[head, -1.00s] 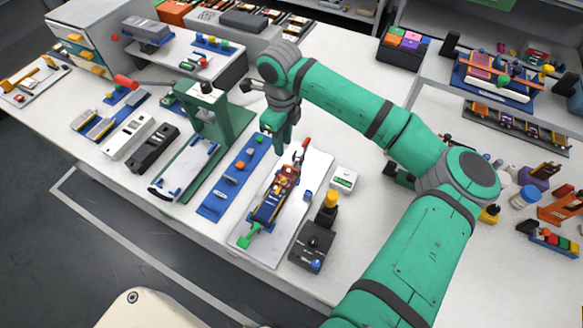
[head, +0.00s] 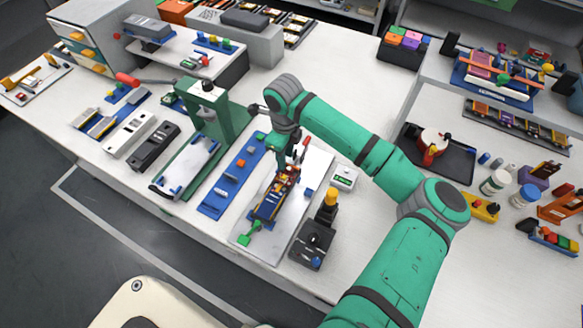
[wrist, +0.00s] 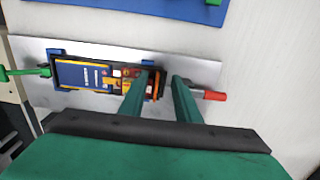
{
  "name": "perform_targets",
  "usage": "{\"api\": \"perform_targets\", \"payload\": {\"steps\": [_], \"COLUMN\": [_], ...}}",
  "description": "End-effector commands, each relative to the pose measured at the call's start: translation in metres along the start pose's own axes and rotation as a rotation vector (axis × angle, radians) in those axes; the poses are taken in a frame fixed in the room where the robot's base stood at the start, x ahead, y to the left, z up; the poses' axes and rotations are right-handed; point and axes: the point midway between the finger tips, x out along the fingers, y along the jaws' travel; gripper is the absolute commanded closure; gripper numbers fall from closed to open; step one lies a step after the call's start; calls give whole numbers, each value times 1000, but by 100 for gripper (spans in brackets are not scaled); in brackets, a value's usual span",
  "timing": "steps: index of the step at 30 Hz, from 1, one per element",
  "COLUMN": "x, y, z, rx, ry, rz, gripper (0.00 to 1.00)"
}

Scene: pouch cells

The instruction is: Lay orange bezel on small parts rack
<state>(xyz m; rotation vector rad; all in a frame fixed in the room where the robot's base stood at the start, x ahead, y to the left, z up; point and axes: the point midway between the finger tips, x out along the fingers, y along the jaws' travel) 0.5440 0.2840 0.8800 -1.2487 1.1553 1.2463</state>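The orange bezel seems to be the thin orange piece (wrist: 157,84) at the gripper end of a blue-and-dark handheld device (wrist: 88,74); I cannot tell its full shape. The device lies in a fixture on a pale plate (head: 246,238), with blue stops and a green clamp. My gripper (wrist: 161,76) is above that end, its two green fingers apart on either side of the orange piece. Contact cannot be told. In the head view, my gripper (head: 285,160) covers part of the device's far end. A blue strip (head: 213,208) with small parts, possibly the small parts rack, lies left of the plate.
A green press stand (head: 229,121) stands left of the blue strip. A dark box with a yellow-topped post (head: 313,243) and a small white meter (head: 344,177) are right of the plate. A red-handled clamp (wrist: 208,95) is close to the fingers.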

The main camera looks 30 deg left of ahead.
Motion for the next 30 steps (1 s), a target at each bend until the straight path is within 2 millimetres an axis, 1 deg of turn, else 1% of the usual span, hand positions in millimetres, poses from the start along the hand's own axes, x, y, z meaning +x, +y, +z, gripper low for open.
{"api": "perform_targets", "payload": {"steps": [1, 6, 8, 9, 10, 30], "x": [20, 20, 20, 20, 20, 19], "y": [8, 7, 7, 7, 6, 7], "z": [-2, -1, 0, 0, 0, -3], "rx": [1, 1, 1, 1, 1, 3], "ry": [16, 14, 14, 14, 14, 18], "rz": [21, 20, 19, 18, 17, 21], "gripper": [73, 74, 88, 98, 100, 100]}}
